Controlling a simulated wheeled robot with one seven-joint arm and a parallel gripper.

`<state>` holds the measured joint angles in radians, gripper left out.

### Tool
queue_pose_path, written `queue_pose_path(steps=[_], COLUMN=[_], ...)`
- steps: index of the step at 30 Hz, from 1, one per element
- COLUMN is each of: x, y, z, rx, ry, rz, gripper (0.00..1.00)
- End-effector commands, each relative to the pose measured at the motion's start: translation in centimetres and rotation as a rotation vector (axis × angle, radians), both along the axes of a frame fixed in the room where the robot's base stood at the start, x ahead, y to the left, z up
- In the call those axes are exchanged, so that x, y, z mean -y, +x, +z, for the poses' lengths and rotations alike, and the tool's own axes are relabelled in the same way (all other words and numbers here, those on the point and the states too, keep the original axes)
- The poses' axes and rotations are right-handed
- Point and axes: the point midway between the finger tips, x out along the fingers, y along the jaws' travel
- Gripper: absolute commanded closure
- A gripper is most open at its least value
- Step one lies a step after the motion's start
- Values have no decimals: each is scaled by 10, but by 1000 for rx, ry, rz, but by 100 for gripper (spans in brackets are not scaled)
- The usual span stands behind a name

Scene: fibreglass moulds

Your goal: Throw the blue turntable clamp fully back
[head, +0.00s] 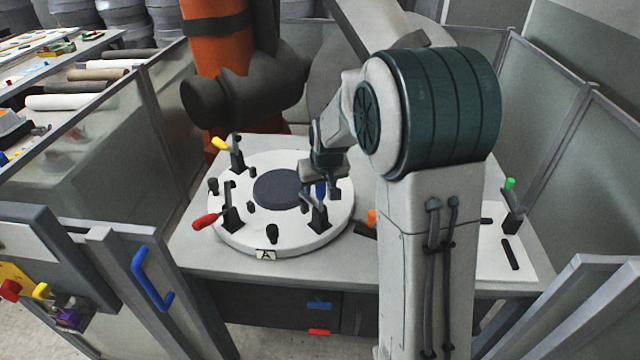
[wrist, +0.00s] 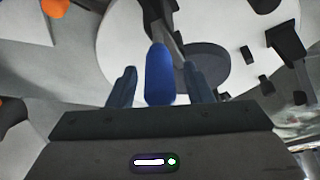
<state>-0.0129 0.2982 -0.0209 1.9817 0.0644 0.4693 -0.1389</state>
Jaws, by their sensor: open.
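The white round turntable (head: 290,238) lies on the grey table, with a dark disc at its centre and a plate marked A at its front. The blue clamp (head: 319,218) stands on its right side, its black base showing and its blue handle partly hidden by my gripper. My gripper (head: 334,192) is at the handle. In the wrist view the blue handle (wrist: 159,75) stands between the two fingers of my gripper (wrist: 165,82), with gaps showing on both sides. The fingers are open.
A red-handled clamp (head: 232,214) and a yellow-handled clamp (head: 236,155) stand on the turntable's left side. A green-handled clamp (head: 511,210) stands on the right plate. An orange item (head: 371,216) is right of the turntable. An orange robot arm (head: 217,70) stands behind.

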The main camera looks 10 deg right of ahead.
Motion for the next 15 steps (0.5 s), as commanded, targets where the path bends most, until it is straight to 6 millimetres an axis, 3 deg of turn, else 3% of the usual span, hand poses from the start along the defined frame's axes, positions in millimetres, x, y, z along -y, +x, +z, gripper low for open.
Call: queue_pose_path(steps=[6,11,15], x=[0,0,0], y=[0,0,0], z=[0,0,0], rx=[0,-1,0], ry=[0,0,0], rz=[0,0,0], gripper=[54,99,100])
